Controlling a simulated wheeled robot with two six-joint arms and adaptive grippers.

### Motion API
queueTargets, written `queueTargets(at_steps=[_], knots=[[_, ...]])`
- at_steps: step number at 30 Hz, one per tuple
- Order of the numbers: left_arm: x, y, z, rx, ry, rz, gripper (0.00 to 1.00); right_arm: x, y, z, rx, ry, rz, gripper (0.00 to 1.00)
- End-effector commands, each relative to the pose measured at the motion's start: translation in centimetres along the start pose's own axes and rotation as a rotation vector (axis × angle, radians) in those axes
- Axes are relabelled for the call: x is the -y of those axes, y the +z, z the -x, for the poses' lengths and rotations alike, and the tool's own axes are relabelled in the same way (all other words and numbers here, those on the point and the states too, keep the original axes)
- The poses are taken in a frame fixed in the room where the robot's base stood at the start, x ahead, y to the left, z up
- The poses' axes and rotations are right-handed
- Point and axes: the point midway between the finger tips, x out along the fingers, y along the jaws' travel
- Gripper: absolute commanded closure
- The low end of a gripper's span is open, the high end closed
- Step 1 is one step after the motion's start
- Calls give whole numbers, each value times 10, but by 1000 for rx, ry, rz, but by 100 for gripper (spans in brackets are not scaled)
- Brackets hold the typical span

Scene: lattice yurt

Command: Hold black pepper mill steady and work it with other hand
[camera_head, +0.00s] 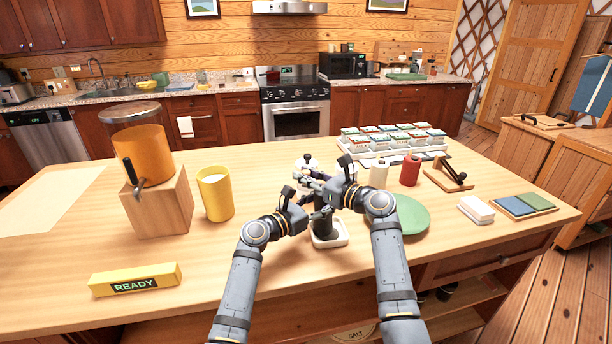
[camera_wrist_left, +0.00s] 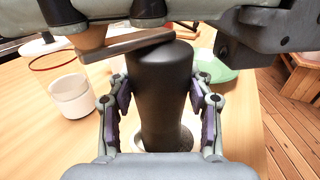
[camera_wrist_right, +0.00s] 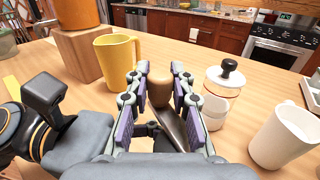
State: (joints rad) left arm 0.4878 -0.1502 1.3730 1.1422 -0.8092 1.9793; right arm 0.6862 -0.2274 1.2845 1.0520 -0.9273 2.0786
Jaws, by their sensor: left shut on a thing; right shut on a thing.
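The black pepper mill (camera_head: 324,228) stands upright on a small white dish (camera_head: 343,240) on the wooden counter. My left gripper (camera_head: 316,213) is shut on the mill's body. In the left wrist view the black body (camera_wrist_left: 162,95) sits between both finger pads. A flat crank arm (camera_wrist_left: 128,45) crosses the mill's top, with a wooden knob (camera_wrist_right: 160,88) at its end. My right gripper (camera_head: 320,182) is shut on this knob above the mill. The mill's top is partly hidden by my grippers in the head view.
A yellow mug (camera_head: 215,195) and a wooden block (camera_head: 160,208) stand left. A green plate (camera_head: 412,217) lies close on the right. A white lidded jar (camera_wrist_right: 222,82) and a white cup (camera_wrist_right: 287,138) stand nearby. The front counter left of my arms is mostly clear.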

Motion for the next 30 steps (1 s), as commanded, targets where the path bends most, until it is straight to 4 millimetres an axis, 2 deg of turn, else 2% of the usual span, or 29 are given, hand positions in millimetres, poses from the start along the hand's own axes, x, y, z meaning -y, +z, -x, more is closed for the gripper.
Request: queueTargets(at_steps=[5,11,18,19,24,30], knots=[[0,-3,0,-4,0,1,95,0,-1,-1,-1,-12,0,100],[0,-3,0,-5,-1,0,95,4,0,-3,-1,-104,0,100],[0,-3,0,-4,0,1,95,6,0,-2,-2,-109,1,100],[0,-3,0,-4,0,1,95,6,0,-2,-2,-108,1,76],[0,-3,0,-4,0,1,95,5,0,-2,-2,-108,1,54],[0,-3,0,-4,0,1,95,5,0,-2,-1,-107,1,54]])
